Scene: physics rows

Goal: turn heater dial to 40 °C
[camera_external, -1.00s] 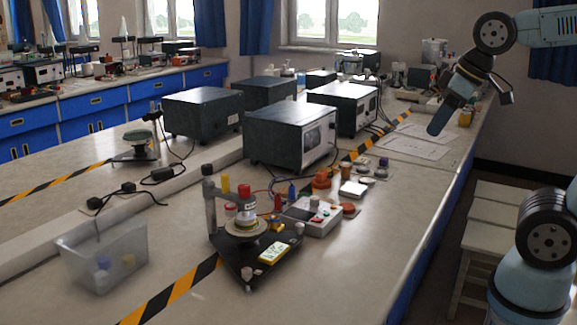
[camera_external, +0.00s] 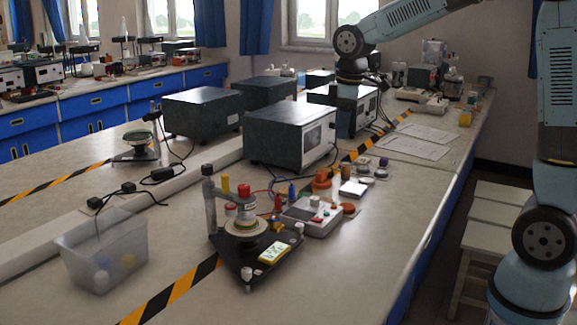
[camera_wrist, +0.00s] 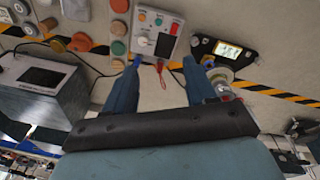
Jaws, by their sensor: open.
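A pale control box (camera_external: 312,215) with coloured buttons and a small display stands on the front bench. It is the likely heater control, but I cannot read any scale or 40 °C mark. The box lies beyond the fingertips.
A black-based stand (camera_external: 250,262) with a small yellow display is left of the control box. An orange knob-like piece (camera_external: 321,178), a white block (camera_external: 353,188) and dark instruments (camera_external: 290,140) are close by. The bench front right (camera_external: 360,255) is clear.

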